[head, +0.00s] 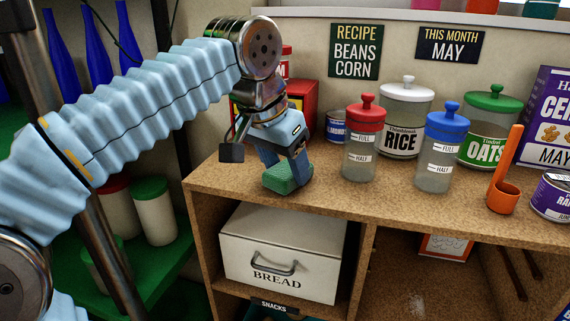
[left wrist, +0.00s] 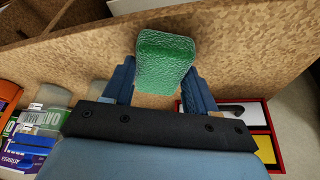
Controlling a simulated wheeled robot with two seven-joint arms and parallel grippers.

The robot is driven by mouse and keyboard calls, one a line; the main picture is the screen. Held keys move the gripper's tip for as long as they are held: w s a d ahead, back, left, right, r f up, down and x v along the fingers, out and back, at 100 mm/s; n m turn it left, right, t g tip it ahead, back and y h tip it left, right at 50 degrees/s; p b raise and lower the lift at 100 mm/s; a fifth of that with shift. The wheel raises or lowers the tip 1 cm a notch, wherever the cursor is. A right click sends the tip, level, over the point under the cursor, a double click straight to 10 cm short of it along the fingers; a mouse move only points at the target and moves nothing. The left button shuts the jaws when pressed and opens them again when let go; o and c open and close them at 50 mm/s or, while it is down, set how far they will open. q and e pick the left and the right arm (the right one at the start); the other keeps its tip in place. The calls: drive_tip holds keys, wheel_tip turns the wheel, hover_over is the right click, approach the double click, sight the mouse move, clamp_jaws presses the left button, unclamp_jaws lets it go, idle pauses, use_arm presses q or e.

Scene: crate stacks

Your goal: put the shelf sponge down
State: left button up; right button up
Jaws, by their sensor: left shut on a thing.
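The shelf sponge (head: 279,179) is a green block near the front left edge of the brown shelf top (head: 235,183). My left gripper (head: 288,172) points down from above and is shut on the sponge. In the left wrist view the sponge (left wrist: 165,62) sits between the two blue fingers (left wrist: 160,85). In the head view the sponge's underside looks at or very near the shelf top; I cannot tell whether it touches. My right gripper is not in view.
A red box (head: 305,98) stands behind my gripper. A red-lidded jar (head: 364,145), a blue-lidded jar (head: 438,150) and an orange scoop (head: 503,190) stand to the right. The bread box (head: 285,255) sits below. Free shelf top lies right of the sponge.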

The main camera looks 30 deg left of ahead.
use_arm(q)
drive_tip(key=shift+f, duration=0.1)
drive_tip(key=o, duration=1.1)
drive_tip(key=shift+r, duration=0.25)
drive_tip(key=p+v, duration=0.2)
drive_tip(key=v, duration=0.9)
drive_tip(key=shift+s+r+p, duration=0.2)
drive_tip(key=shift+r+p, duration=0.15)
drive_tip(key=shift+p, duration=0.05)
